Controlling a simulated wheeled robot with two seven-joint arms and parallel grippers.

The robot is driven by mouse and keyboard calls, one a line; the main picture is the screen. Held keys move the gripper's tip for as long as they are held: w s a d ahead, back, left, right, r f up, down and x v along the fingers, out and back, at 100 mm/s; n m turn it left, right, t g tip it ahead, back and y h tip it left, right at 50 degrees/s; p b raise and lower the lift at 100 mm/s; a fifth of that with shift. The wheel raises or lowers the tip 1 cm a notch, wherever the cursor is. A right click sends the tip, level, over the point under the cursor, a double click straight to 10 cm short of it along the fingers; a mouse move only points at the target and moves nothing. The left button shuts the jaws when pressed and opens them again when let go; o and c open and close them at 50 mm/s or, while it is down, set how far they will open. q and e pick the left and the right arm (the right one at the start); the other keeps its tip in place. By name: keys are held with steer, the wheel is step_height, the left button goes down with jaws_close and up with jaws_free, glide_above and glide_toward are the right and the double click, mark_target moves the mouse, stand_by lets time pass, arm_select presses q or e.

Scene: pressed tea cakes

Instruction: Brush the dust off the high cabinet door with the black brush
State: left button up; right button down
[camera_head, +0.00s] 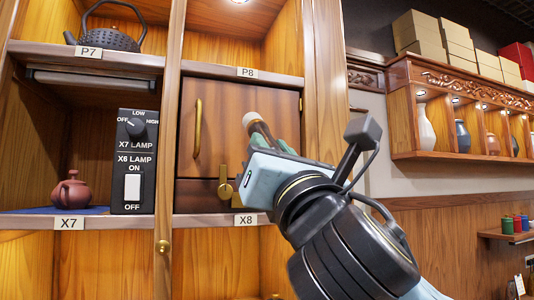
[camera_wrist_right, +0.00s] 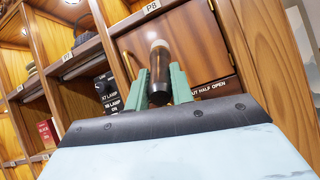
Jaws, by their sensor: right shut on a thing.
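The cabinet door (camera_head: 225,120) is a brown wooden panel with a brass vertical handle, in the compartment between the P8 and X8 labels. It also shows behind the brush in the right wrist view (camera_wrist_right: 195,40). The brush (camera_wrist_right: 159,62) is dark, with a pale tip pointing up; in the head view (camera_head: 255,123) it is in front of the door's right part. My right gripper (camera_head: 268,138) has its green fingers shut on the brush's dark lower part. I cannot tell whether the tip touches the door. No dust can be made out. My left gripper is out of view.
A brass latch (camera_head: 226,189) sits below the door. A lamp switch box (camera_head: 133,162) and a clay teapot (camera_head: 71,190) stand on the X7 shelf. A dark iron teapot (camera_head: 108,40) stands above. A wall shelf (camera_head: 450,157) holds vases at right.

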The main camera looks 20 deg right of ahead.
steer(key=s, duration=0.3)
stand_by(0.5)
